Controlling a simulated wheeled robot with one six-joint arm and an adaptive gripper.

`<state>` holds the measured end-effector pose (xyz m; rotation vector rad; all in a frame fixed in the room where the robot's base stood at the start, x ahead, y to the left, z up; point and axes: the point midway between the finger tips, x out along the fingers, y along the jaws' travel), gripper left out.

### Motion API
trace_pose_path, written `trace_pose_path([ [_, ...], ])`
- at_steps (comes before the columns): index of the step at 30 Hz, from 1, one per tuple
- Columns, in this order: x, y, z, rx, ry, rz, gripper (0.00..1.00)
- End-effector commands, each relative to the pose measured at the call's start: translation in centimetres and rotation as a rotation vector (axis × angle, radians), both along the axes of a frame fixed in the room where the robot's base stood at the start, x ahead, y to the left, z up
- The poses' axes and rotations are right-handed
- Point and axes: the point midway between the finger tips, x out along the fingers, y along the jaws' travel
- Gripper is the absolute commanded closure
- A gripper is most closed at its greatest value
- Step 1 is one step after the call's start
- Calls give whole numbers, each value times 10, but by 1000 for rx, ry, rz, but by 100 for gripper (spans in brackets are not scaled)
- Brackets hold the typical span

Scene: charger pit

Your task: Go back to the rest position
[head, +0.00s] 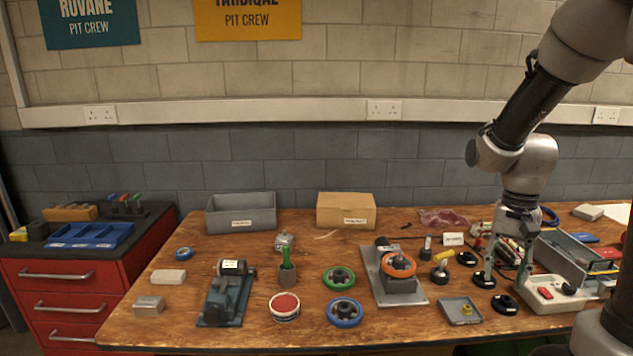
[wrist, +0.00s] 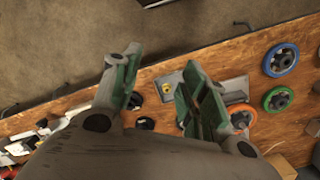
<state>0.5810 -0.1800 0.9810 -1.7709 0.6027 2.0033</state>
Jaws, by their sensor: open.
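My gripper (head: 507,277) is open over the right part of the wooden table (head: 250,335), pointing down. It also shows in the wrist view (wrist: 160,82), with its green-padded fingers spread apart and nothing between them. In the head view it stands between a small grey tray (head: 452,319) holding a yellow part and a white box with a red knob (head: 553,296). Small black discs (head: 505,305) lie around it on the table. I cannot tell its exact height above the tabletop.
An orange-ringed wheel (head: 399,266) sits on a grey plate fixture (head: 372,264). Green (head: 339,279) and blue (head: 344,313) wheels lie left of it. A grey open case (head: 572,262) and cables stand close right of my gripper.

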Motion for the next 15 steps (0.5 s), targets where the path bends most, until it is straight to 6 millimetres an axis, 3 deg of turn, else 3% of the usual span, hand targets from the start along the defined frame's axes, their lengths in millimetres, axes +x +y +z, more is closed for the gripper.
trace_pose_path([
  [3, -35, 9, 41, 16, -69, 266, 56],
  [7, -71, 17, 75, 6, -160, 481, 56],
  [12, -106, 25, 107, -36, -304, 568, 56],
  [15, -116, 28, 121, -61, -387, 579, 56],
])
